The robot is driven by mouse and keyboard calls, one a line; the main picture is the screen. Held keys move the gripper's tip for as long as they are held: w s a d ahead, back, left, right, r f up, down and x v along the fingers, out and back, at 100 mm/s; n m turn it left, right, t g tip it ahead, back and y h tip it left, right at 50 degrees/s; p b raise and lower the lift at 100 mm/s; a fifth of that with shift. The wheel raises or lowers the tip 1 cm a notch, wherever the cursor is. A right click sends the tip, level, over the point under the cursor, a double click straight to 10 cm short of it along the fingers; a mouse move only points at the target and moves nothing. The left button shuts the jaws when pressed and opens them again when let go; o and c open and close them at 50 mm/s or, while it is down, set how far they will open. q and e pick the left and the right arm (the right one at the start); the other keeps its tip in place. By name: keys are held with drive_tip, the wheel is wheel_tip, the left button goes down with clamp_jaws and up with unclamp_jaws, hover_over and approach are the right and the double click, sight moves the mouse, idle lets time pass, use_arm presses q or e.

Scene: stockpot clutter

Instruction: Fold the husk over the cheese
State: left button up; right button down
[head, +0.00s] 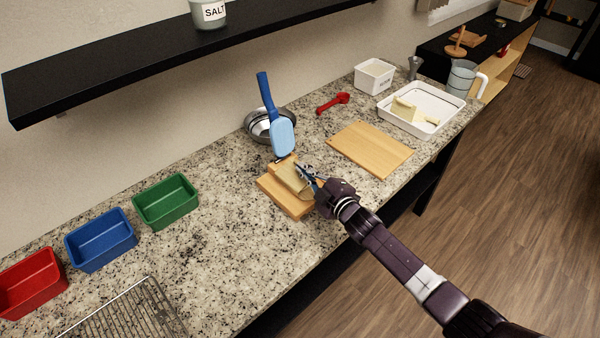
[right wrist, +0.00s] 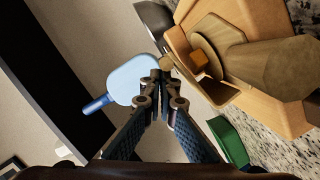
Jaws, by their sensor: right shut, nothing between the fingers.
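The tan husk (head: 290,177) lies in a wooden holder (head: 298,210) near the counter's front edge. In the right wrist view the husk (right wrist: 278,68) shows as a broad tan sheet, with a small orange block of cheese (right wrist: 199,59) near its end, uncovered from this side. I cannot make out the cheese in the head view. My right gripper (head: 304,172) is shut and empty just above the right side of the husk. In the right wrist view its closed fingertips (right wrist: 160,77) are beside the holder's edge; I cannot tell if they touch it. My left gripper is not in view.
A light blue spatula (head: 282,138) stands by a metal bowl (head: 258,127) behind the holder. A bare cutting board (head: 370,150) and a white tray (head: 450,105) are to the right. Green (head: 165,207), blue (head: 100,246) and red (head: 30,290) bins stand left. A black shelf (head: 130,75) hangs above.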

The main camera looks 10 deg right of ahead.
drive_tip(key=shift+w+d+f+b, duration=0.35)
drive_tip(key=shift+d+f+b, duration=0.1)
drive_tip(key=shift+f+b, duration=0.05)
idle(0.5)
drive_tip(key=shift+s+d, duration=0.1)
drive_tip(key=shift+d, duration=0.05)
